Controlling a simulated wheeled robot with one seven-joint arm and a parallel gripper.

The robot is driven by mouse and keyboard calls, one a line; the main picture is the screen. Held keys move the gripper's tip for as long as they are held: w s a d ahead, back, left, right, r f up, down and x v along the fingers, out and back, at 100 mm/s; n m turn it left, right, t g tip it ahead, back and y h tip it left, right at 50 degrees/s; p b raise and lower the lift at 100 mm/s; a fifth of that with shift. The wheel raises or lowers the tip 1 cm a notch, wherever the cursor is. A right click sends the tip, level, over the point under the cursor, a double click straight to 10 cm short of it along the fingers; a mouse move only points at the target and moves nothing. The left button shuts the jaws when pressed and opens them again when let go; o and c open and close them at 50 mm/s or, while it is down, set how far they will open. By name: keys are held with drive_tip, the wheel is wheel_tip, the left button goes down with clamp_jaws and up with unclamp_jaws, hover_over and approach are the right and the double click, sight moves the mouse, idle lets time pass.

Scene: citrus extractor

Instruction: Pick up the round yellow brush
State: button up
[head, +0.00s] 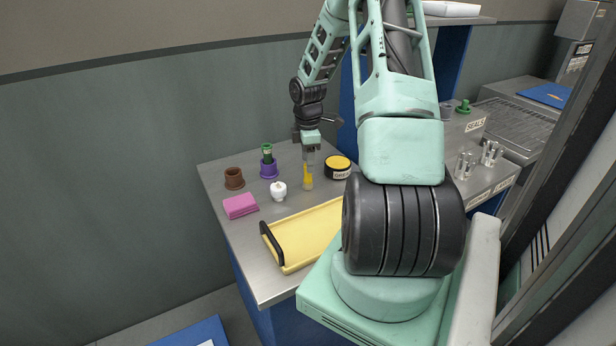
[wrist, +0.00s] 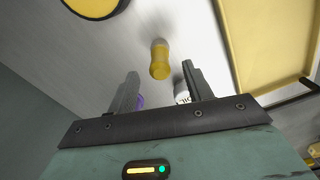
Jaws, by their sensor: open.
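The round yellow brush (head: 308,181) seems to stand upright on the grey worktop, with a yellow handle above a tan lower part. My gripper (head: 310,157) points down over it. In the wrist view the brush (wrist: 159,62) appears in the gap between the two open, empty fingers of my gripper (wrist: 160,72), around their tips. I cannot tell how much height separates the fingertips from the handle. The gripper partly covers the top of the brush in the head view.
A yellow-lidded black jar (head: 338,167) stands just right of the brush. A white knobbed item (head: 279,191), a purple holder (head: 268,170), a brown cup (head: 234,179) and a pink block (head: 240,206) are left. A yellow tray (head: 287,262) lies in front.

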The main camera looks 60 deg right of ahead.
wheel_tip(320, 180, down, 5)
drive_tip(key=shift+f+p, duration=0.1)
drive_tip(key=shift+p, duration=0.35)
drive_tip(key=shift+c, duration=0.3)
drive_tip(key=c, duration=1)
wheel_tip(320, 180, up, 10)
drive_tip(key=shift+r+b, duration=0.1)
drive_tip(key=shift+b, duration=0.35)
